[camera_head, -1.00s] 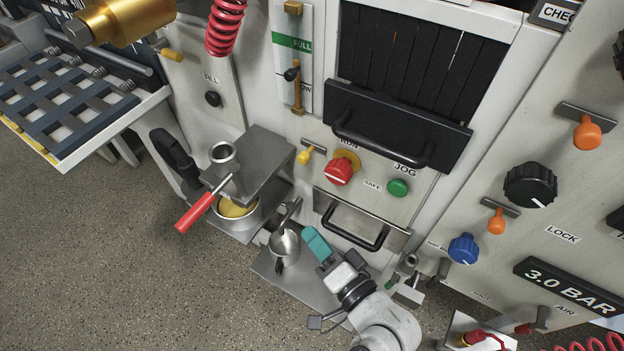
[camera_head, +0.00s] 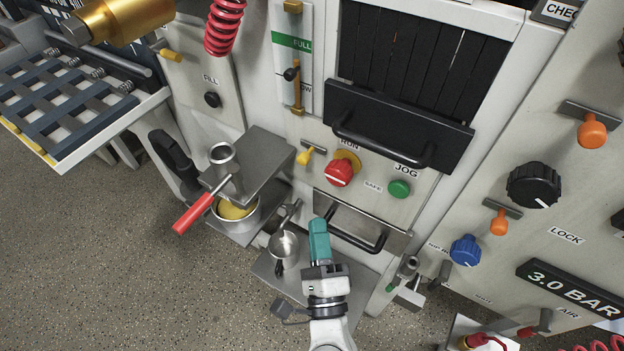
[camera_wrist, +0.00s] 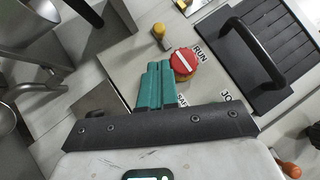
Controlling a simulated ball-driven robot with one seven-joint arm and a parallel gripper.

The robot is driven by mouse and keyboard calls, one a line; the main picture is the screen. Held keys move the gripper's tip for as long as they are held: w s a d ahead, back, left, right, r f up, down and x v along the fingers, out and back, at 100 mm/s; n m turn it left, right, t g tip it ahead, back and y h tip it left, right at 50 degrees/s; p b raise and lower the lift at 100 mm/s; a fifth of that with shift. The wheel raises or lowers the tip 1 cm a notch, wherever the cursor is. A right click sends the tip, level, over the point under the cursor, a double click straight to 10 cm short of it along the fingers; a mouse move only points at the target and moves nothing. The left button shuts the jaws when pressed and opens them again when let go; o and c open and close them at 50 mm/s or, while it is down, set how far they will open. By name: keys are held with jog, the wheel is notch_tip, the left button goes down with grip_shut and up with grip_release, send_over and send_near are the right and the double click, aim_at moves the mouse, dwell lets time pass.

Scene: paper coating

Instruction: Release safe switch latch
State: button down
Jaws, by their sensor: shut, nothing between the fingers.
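The red switch knob (camera_head: 339,172) with its white bar sits on the machine panel, over a yellow latch piece (camera_head: 348,160). The label RUN stands above it and SAFE (camera_head: 373,187) to its lower right. My gripper (camera_head: 318,222) has teal fingers, shut and empty, pointing up the picture, below the knob and in front of the lower drawer handle. In the wrist view, the shut fingers (camera_wrist: 160,68) appear just left of the red knob (camera_wrist: 184,61) and partly cover the SAFE label; whether they touch the knob cannot be told.
A green JOG button (camera_head: 398,188) is right of the knob. A small yellow toggle (camera_head: 305,156) is left of it. The lower drawer handle (camera_head: 365,240), black door handle (camera_head: 385,148), ladle (camera_head: 284,244) and red-handled tool (camera_head: 195,212) crowd the area.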

jog(key=p, duration=0.2)
send_near(307, 155)
jog(key=w, duration=0.5)
jog(key=shift+d+r, duration=0.15)
jog(key=shift+r, duration=0.05)
jog(key=w+a, duration=0.1)
jog(key=a, duration=0.1)
jog(key=w+a, duration=0.1)
jog(key=shift+w+a, duration=0.35)
jog(key=shift+w, duration=0.05)
